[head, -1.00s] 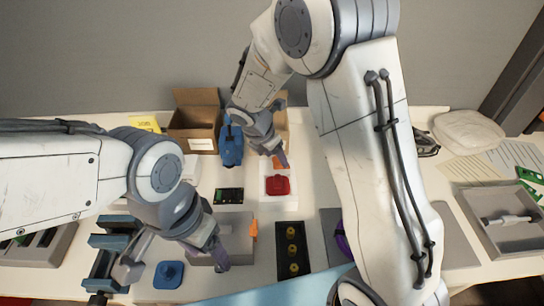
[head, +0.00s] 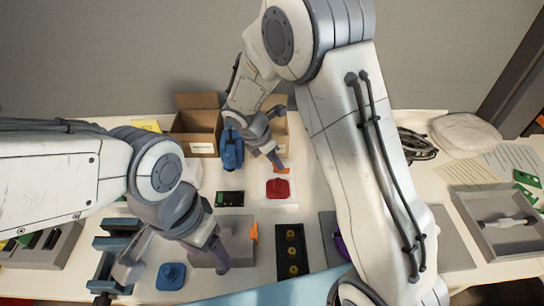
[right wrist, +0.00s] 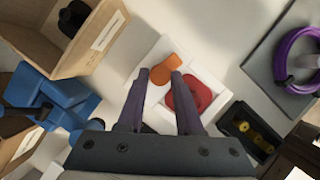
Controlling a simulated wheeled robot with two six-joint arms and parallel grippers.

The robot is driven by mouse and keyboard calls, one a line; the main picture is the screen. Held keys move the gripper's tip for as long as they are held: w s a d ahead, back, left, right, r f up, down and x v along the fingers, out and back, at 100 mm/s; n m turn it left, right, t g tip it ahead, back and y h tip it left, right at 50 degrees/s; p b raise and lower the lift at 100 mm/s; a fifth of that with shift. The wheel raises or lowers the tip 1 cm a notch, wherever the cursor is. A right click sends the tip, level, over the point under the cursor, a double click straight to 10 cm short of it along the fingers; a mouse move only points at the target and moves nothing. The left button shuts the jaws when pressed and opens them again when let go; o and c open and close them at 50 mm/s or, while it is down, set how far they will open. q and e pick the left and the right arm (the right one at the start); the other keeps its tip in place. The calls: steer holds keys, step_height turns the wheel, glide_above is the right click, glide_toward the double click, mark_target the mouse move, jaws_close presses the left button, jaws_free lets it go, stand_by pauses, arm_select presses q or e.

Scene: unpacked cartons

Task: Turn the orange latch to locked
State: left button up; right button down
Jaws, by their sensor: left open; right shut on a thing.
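The orange latch (right wrist: 163,71) sits on a white plate (right wrist: 152,58), beside a red round piece (right wrist: 194,98). My right gripper (right wrist: 157,72) is shut on the latch, its two fingers on either side of the latch's handle. In the head view my right gripper (head: 278,164) reaches down to the plate from behind; only a bit of the latch (head: 283,170) shows beyond the red piece (head: 278,188). My left gripper (head: 221,264) is open over a grey box (head: 237,222) that has a separate upright orange piece (head: 253,232).
A blue object (head: 231,150) and open cartons (head: 196,130) stand behind and left of the plate. A black tray with yellow rings (head: 291,252) lies in front. A purple ring (right wrist: 279,62) lies on a grey mat to the right. A green-and-black board (head: 230,198) lies left of the plate.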

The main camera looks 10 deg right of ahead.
steer(key=m+g+p, duration=0.1)
steer(key=m, duration=0.1)
steer(key=m+p, duration=0.2)
steer(key=shift+w+r+m+g, duration=0.2)
steer(key=shift+w+m+g, duration=0.1)
steer(key=shift+w+g, duration=0.1)
steer(key=m+g+p, duration=0.1)
steer(key=m+p, duration=0.1)
steer(key=m, duration=0.1)
steer(key=shift+w+m+p, duration=0.15)
steer(key=shift+m+p, duration=0.2)
steer(key=shift+m, duration=0.05)
steer(key=m, duration=0.1)
steer(key=m+g+p, duration=0.1)
steer(key=m, duration=0.1)
steer(key=shift+w+d+f+g, duration=0.1)
steer(key=shift+d+g, duration=0.05)
steer(key=shift+g, duration=0.15)
steer(key=shift+w+d+m+g+y+p, duration=0.1)
steer(key=shift+m+g+y+p, duration=0.2)
steer(key=shift+m, duration=0.8)
steer(key=shift+m+g+y+p, duration=0.2)
steer(key=shift+m+y+p, duration=0.2)
steer(key=shift+m, duration=0.7)
steer(key=c, duration=0.6)
jaws_free()
steer(key=shift+f, duration=0.1)
